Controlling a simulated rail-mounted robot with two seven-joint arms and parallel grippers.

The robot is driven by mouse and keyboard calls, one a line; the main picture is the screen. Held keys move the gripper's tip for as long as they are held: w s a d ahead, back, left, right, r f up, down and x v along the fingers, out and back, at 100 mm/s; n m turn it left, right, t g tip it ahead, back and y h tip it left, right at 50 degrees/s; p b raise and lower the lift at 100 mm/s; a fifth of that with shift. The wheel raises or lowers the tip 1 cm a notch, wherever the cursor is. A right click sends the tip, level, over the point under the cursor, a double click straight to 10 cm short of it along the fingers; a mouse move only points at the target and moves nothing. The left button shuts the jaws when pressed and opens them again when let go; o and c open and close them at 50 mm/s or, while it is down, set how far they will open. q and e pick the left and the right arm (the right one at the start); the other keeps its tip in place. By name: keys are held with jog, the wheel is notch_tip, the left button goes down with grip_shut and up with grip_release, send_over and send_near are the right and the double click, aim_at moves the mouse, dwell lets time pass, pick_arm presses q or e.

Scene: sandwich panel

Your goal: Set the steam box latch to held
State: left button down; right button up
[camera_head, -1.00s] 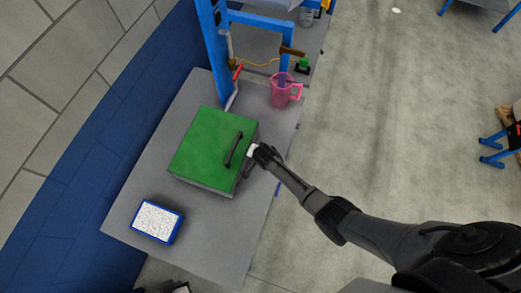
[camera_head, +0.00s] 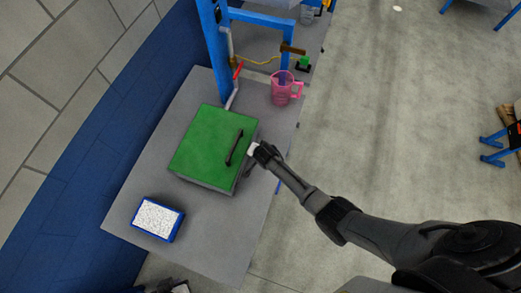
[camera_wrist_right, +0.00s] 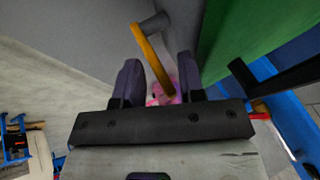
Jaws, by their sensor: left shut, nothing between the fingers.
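The steam box (camera_head: 205,150) is a grey box with a closed green lid and a black bar handle (camera_head: 235,148), standing on a grey table. Its latch shows in the right wrist view as a yellow-orange lever (camera_wrist_right: 150,55) on a grey pivot, slanting down. My right gripper (camera_head: 258,150) is at the box's handle side. In its wrist view its fingers (camera_wrist_right: 159,62) are apart, with the lever's lower end between them, closer to one finger. I cannot tell whether they touch. A dark part, seemingly my left gripper (camera_head: 178,287), is cut off at the bottom edge.
A blue-rimmed tray with speckled white contents (camera_head: 156,219) lies on the table (camera_head: 215,240). A pink pitcher (camera_head: 284,88) stands beyond the box, near a blue frame (camera_head: 213,50) with a red lever (camera_head: 238,70). Open floor lies to the right.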

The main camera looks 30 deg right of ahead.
jog(key=p+v, duration=0.1)
jog(key=v, duration=1.2)
jog(key=shift+s+r, duration=0.1)
dwell(0.3)
